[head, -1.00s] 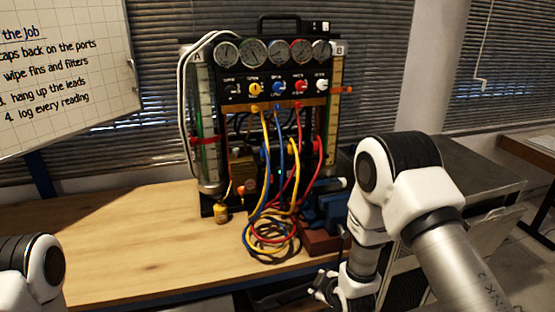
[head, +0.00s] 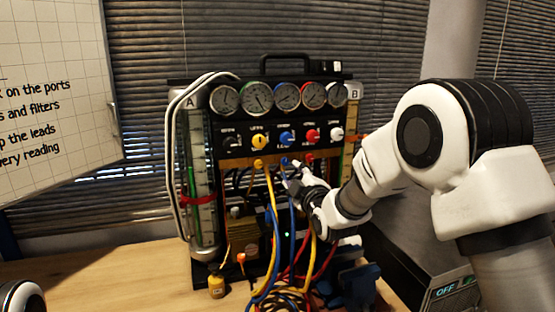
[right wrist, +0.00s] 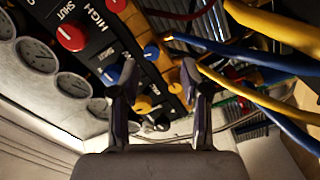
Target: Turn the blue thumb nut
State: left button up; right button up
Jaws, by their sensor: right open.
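The small blue thumb nut (head: 285,161) sits on the brass rail of the gauge rig, between a yellow nut and a red nut, with a blue hose hanging below. In the right wrist view the blue nut (right wrist: 151,50) shows between and beyond my fingers. My right gripper (head: 290,176) is open, close in front of the rail by the blue nut; I cannot tell whether it touches. In the right wrist view its spread fingers (right wrist: 160,75) hold nothing. My left gripper is out of view.
A larger blue knob (head: 286,138) is on the black panel above the rail, among yellow, red and white knobs. Yellow, blue and red hoses (head: 273,225) hang close beside my right gripper. The wooden bench (head: 130,275) is clear at the left.

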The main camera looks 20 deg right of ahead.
aim_at(286, 164)
jog(key=w+p, duration=0.1)
jog(key=w, duration=0.3)
jog(key=w+r+p, duration=0.1)
jog(key=w, duration=0.1)
jog(key=shift+a+p, duration=0.1)
jog(key=shift+p, duration=0.2)
jog(key=shift+w+f, duration=0.15)
jog(key=shift+w, duration=0.1)
jog(key=shift+s+r, duration=0.3)
jog(key=shift+s, duration=0.1)
jog(key=shift+s+r, duration=0.1)
jog(key=shift+s, duration=0.05)
jog(key=c, duration=0.5)
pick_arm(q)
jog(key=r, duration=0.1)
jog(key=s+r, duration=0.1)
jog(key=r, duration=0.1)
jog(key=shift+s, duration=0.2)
pick_arm(e)
grip_shut()
